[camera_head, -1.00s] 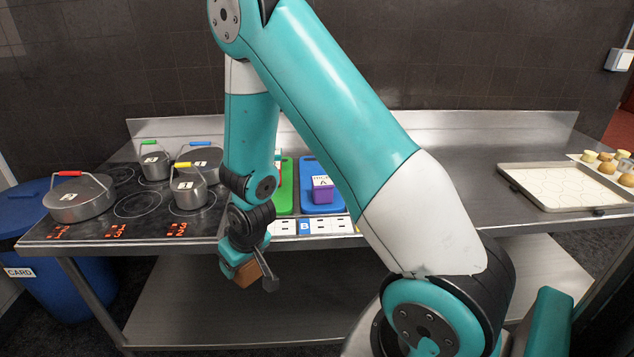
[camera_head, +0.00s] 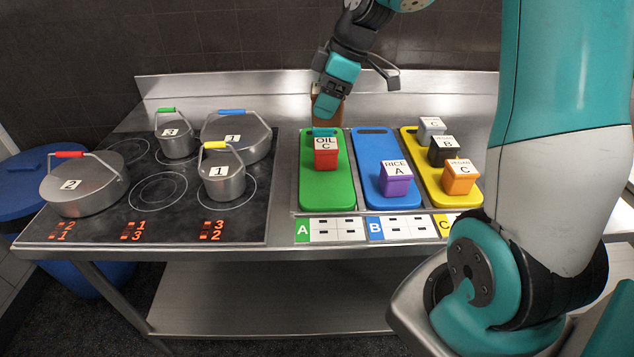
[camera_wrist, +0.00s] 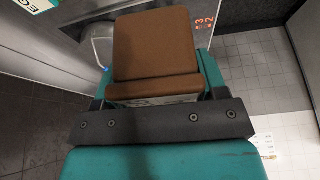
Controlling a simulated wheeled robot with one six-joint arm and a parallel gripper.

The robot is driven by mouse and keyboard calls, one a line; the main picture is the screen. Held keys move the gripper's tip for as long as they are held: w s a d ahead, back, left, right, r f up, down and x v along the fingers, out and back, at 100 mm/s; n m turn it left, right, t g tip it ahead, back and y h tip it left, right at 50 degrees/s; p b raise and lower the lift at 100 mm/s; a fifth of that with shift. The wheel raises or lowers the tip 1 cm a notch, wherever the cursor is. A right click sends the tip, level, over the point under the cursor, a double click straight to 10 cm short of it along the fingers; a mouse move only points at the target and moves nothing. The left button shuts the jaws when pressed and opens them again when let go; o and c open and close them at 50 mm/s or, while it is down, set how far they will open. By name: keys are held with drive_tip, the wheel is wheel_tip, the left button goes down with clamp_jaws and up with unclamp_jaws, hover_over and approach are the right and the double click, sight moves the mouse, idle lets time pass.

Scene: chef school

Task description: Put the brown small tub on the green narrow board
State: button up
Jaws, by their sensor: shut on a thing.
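The brown small tub (camera_head: 327,107) is held in my gripper (camera_head: 336,82) at the far end of the green narrow board (camera_head: 327,190). It appears to be just above or behind that end; the exact gap cannot be told. In the wrist view the brown tub (camera_wrist: 153,50) fills the space between the teal fingers. A red tub (camera_head: 325,158) labelled OIL C stands on the far half of the green board. The near half of the board is bare.
A blue board (camera_head: 379,150) with a purple tub (camera_head: 395,181) lies to the right. A yellow board (camera_head: 436,196) beyond holds grey, black and orange tubs. A stove (camera_head: 150,212) with several lidded pots stands left. Label cards (camera_head: 337,229) lie in front.

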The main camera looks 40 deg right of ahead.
drive_tip(key=shift+w+r, duration=0.1)
wheel_tip(320, 180, down, 19)
drive_tip(key=p, duration=0.2)
drive_tip(key=shift+d+f+p, duration=0.15)
drive_tip(key=shift+f+p, duration=0.05)
drive_tip(key=shift+p, duration=0.15)
drive_tip(key=o, duration=1)
drive_tip(key=shift+f, duration=0.1)
drive_tip(key=shift+o, duration=0.2)
